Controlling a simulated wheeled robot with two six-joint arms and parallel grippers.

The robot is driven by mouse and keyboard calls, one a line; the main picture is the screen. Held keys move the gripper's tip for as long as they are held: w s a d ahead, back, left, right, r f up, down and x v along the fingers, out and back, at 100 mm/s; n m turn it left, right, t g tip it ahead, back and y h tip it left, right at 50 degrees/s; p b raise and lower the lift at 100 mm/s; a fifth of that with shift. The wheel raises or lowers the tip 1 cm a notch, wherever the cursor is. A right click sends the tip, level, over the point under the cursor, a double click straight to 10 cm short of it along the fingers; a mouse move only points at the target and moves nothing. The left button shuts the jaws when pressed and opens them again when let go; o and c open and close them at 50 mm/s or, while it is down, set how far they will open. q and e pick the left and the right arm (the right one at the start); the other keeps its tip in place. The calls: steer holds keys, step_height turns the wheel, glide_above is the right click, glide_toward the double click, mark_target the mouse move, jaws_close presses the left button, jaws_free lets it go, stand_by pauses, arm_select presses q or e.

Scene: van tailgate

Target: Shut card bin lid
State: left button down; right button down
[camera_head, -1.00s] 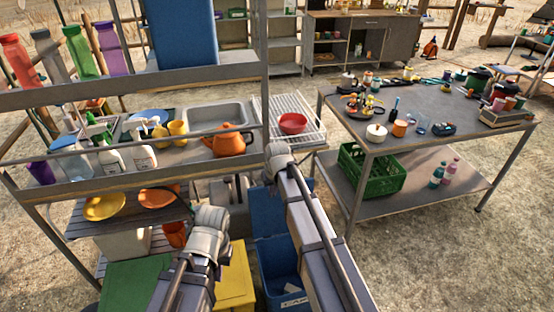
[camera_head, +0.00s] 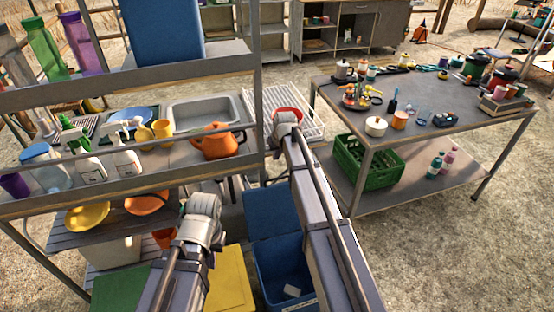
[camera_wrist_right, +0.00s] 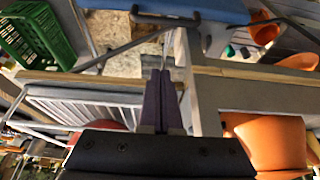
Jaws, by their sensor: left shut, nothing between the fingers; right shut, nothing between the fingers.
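A blue bin (camera_head: 258,275) stands low at the bottom centre of the head view, with its blue lid (camera_head: 270,212) raised at the back. A light piece lies inside, and its front label is too cut off to read. My right arm covers part of its right side. My left gripper (camera_head: 202,202) is left of the raised lid, above the yellow bin; its fingertips are hidden. My right gripper (camera_head: 285,116) is higher, by the dish rack, and its shut, empty fingers (camera_wrist_right: 158,98) show in the right wrist view. Neither gripper visibly touches the lid.
A yellow bin (camera_head: 235,278) and a green bin (camera_head: 120,288) stand left of the blue one. The shelf unit with an orange teapot (camera_head: 218,143) is at left. A table (camera_head: 440,115) with a green crate (camera_head: 350,160) below stands right. Ground at lower right is clear.

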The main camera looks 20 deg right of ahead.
steer(key=b+x, duration=0.8)
steer(key=x, duration=0.1)
steer(key=shift+s+d, duration=0.1)
steer(key=shift+s, duration=2)
